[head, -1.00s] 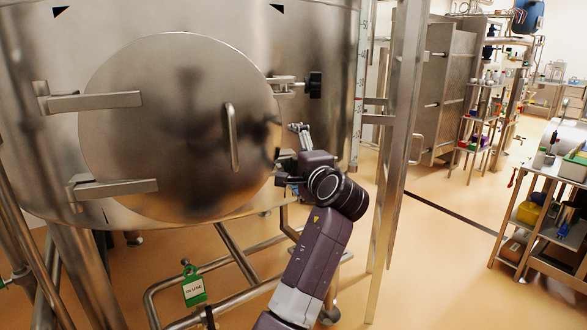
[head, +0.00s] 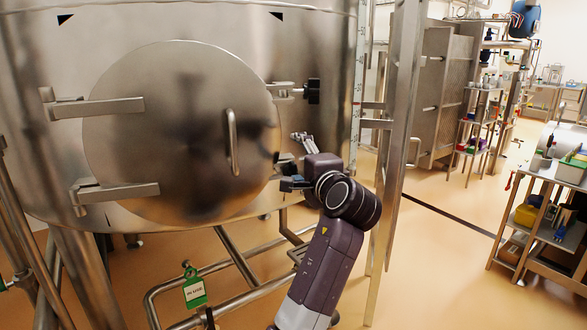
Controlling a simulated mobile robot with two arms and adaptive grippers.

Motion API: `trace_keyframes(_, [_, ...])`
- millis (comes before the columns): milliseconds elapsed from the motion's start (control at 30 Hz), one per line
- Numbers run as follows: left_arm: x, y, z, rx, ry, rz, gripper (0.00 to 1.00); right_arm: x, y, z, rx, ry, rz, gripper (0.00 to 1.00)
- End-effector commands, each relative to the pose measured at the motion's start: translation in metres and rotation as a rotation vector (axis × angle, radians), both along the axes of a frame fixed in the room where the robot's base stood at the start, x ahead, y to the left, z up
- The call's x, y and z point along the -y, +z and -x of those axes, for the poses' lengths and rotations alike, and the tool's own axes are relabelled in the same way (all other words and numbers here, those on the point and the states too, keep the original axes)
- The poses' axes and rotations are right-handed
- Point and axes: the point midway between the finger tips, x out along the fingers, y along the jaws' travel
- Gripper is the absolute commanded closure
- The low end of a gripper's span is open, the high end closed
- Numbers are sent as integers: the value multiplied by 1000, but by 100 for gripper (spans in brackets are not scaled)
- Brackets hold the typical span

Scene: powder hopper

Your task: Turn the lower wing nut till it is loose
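The lower wing nut's clamp shows as a short metal bracket (head: 285,161) at the lower right edge of the round hatch (head: 180,130). The upper wing nut (head: 314,91), a black knob on a metal clamp, sits higher on the hatch's right edge. My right gripper is not in view.
The hatch has a vertical handle (head: 232,142) and two hinge arms on its left. A steel post (head: 396,140) stands just right of my arm. Pipes with a green tag (head: 194,289) run below the tank. A loaded cart (head: 545,220) stands at right, with open floor between.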

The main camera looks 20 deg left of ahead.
Motion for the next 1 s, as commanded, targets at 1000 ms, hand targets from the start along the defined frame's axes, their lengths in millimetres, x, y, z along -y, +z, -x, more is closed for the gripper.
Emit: trace_keyframes(1000, [31,-16,45,-27,3,8,33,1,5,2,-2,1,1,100])
